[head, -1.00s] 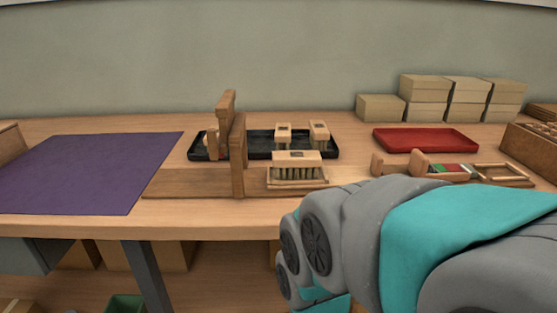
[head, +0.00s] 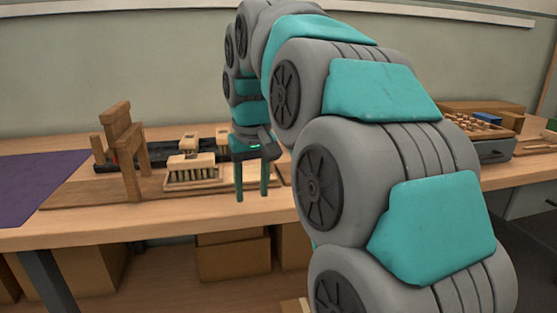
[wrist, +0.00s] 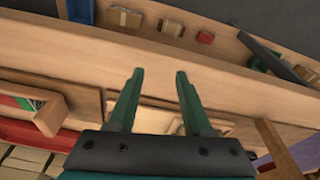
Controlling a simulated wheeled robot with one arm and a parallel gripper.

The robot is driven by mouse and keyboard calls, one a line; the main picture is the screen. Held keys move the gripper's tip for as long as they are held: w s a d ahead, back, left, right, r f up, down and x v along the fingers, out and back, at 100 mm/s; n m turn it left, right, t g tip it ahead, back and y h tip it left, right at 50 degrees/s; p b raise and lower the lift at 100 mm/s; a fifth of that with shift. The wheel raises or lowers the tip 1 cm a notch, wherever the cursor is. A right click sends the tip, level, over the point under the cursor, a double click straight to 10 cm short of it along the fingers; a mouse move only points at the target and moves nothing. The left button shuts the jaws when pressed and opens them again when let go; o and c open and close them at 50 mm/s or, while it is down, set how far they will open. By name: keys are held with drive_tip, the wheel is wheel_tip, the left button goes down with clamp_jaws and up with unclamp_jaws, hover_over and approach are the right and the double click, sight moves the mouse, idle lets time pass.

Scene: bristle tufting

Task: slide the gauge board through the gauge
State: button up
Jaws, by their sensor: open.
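The gauge (head: 131,165) is an upright wooden gate on a long wooden base at the left of the bench in the head view. Right beside it, a light wooden board (head: 208,186), which looks like the gauge board, lies on that base with a brush block (head: 190,163) on it. My gripper (head: 252,190) points down, open and empty, to the right of this board and apart from it. In the wrist view, the open fingers (wrist: 159,75) have nothing between them and hang over wooden boards near the bench's front edge.
A dark tray (head: 103,168) with more brush blocks (head: 189,142) stands behind the gauge. A purple mat (head: 35,183) lies at the left. Cartons (head: 233,258) sit below the bench. My arm hides the bench's middle right.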

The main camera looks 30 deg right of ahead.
drive_tip(key=w+d+r+m+t+b, duration=0.2)
drive_tip(key=w+d+r, duration=0.6)
drive_tip(key=w+d, duration=0.1)
drive_tip(key=shift+h, duration=0.4)
drive_tip(key=shift+x, duration=4.05)
drive_tip(key=shift+d, duration=0.15)
clamp_jaws()
